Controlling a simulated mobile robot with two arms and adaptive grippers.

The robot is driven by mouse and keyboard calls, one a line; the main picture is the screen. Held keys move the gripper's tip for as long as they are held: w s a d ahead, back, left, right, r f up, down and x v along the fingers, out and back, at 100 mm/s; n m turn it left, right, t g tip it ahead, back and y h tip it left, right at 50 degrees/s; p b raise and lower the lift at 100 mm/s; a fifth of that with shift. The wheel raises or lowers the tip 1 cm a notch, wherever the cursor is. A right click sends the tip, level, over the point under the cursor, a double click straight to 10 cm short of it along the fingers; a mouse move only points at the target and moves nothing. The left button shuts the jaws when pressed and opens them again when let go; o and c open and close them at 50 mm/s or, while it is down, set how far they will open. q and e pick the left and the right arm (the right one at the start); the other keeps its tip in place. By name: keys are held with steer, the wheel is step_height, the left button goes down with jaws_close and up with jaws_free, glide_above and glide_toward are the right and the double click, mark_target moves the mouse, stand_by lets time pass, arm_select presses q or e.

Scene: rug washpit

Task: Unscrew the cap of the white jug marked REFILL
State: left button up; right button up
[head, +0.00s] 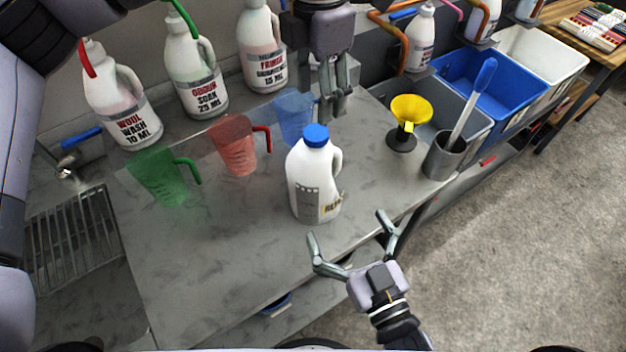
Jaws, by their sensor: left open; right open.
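The white jug (313,183) marked REFILL stands upright on the grey counter, with its label turned partly to the right. Its blue cap (316,135) sits on top, and its handle is on the right side. My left gripper (335,108) points down just behind and to the right of the cap, apart from it; it is open and empty. My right gripper (346,232) is open and empty in front of the jug, low at the counter's front edge, its fingers pointing toward the jug without touching it.
Green (163,178), red (236,146) and blue (293,116) measuring jugs stand left of and behind the white jug. A yellow funnel (410,110) and a grey pot (444,157) with a blue-handled tool stand right. Labelled bottles line the back. The front left counter (220,255) is clear.

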mark_target(315, 167)
arm_select(q)
steer(key=shift+w+a+f, duration=0.15)
steer(key=shift+w, duration=0.15)
arm_select(e)
steer(key=x, duration=1.4)
steer(key=shift+w+a, duration=0.15)
steer(key=shift+w, duration=0.05)
arm_select(q)
steer(key=shift+s, duration=0.1)
